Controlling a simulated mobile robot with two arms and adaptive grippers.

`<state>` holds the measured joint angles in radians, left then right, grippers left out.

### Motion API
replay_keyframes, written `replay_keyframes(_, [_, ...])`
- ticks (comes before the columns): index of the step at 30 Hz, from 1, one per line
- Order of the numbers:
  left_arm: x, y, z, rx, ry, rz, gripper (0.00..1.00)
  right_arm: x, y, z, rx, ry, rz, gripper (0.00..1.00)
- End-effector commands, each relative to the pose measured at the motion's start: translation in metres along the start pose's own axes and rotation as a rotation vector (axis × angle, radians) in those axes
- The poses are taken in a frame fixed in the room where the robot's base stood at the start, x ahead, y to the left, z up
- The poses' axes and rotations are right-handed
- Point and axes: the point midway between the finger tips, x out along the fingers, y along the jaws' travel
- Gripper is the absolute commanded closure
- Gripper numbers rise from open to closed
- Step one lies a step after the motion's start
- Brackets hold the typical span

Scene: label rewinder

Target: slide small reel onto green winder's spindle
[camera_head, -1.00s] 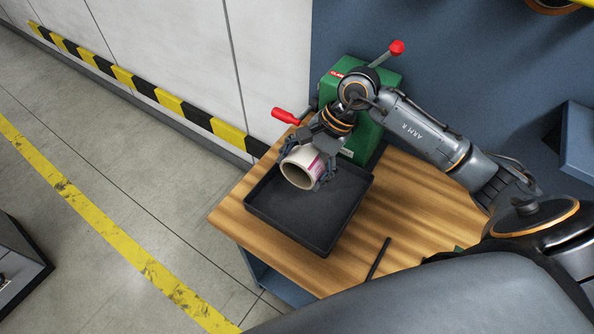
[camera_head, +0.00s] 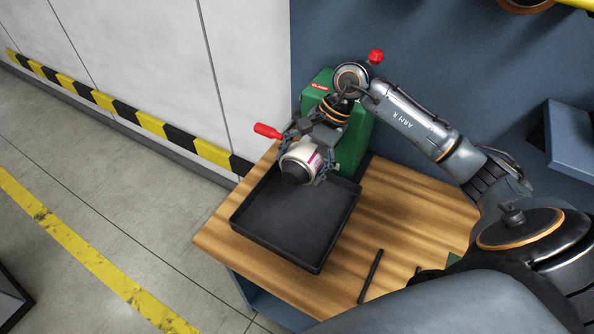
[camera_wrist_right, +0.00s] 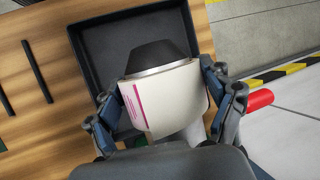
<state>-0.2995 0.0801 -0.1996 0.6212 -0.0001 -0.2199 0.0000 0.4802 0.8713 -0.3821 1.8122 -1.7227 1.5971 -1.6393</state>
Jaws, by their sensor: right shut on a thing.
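The small reel (camera_head: 300,154) is white with a magenta-printed label; it also shows in the right wrist view (camera_wrist_right: 165,100). My right gripper (camera_head: 304,164) is shut on it, with a finger on each side. The green winder (camera_head: 353,142) stands behind my right arm, partly hidden by it. A dark tapered spindle nose (camera_wrist_right: 158,56) with a silver band sticks out of the reel's open end, so the reel is around the spindle. How deep the reel sits on it is hidden. My left gripper is not in view.
A black tray (camera_head: 284,262) lies on the wooden bench below the reel. A red handle (camera_head: 268,131) and a red knob (camera_head: 376,56) stick out by the winder. A thin black rod (camera_head: 370,276) lies on the bench. A wall stands behind.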

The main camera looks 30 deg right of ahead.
Motion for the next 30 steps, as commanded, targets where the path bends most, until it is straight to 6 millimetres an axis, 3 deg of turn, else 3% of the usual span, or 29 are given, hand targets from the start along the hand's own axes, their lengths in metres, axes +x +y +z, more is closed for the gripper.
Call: replay_keyframes(30, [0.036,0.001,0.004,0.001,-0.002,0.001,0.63,-0.022,0.000,-0.057,0.002,0.001,0.000,0.50])
